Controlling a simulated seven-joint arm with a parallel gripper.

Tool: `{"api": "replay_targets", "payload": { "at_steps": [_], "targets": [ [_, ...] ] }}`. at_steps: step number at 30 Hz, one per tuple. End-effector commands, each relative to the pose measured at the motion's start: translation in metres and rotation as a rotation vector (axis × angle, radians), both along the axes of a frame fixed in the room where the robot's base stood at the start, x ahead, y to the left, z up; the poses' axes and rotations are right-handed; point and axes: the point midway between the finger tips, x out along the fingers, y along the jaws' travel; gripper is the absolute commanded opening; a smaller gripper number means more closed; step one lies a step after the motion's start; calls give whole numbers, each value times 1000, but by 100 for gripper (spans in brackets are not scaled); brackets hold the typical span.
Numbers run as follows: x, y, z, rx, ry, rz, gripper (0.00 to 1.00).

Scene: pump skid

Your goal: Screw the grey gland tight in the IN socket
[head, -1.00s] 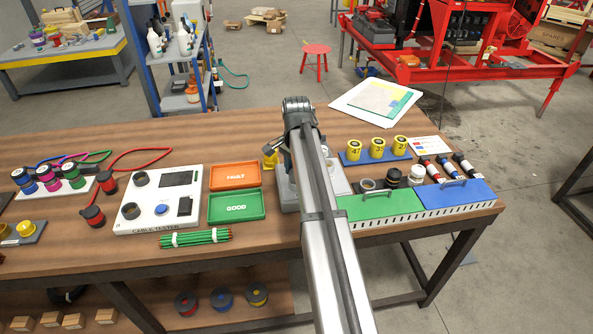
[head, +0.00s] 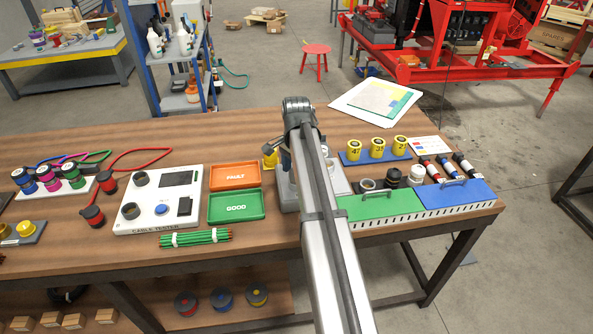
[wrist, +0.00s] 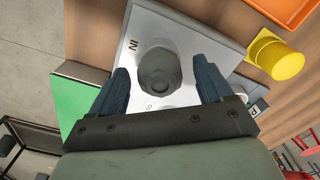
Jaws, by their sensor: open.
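The grey gland (wrist: 160,72) shows in the wrist view as a dark grey faceted cap, seen from above on a pale box (wrist: 178,28) beside the printed word IN. It covers the socket under it, so I cannot tell how deep it sits. My gripper (wrist: 160,82) is open, with one blue-grey finger on each side of the gland and a visible gap on both sides. In the head view the pale box (head: 287,197) is mostly hidden behind my arm, and the gland cannot be seen there.
A yellow cylinder (wrist: 279,59) stands close beside the box. The orange FAULT tray (head: 235,176) and green GOOD tray (head: 235,206) lie to the left. Green (head: 377,205) and blue (head: 455,195) handled panels lie right, with yellow numbered caps (head: 377,148) behind.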

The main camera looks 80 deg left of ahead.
Motion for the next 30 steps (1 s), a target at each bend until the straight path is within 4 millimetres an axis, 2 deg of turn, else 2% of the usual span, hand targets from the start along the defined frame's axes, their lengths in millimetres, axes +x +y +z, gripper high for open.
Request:
{"api": "replay_targets", "payload": {
  "at_steps": [5,15,23,30],
  "targets": [
    [0,0,0,0,0,49,80],
    [0,0,0,0,0,353,80],
    [0,0,0,0,0,460,80],
    [0,0,0,0,0,689,80]
  ]
}}
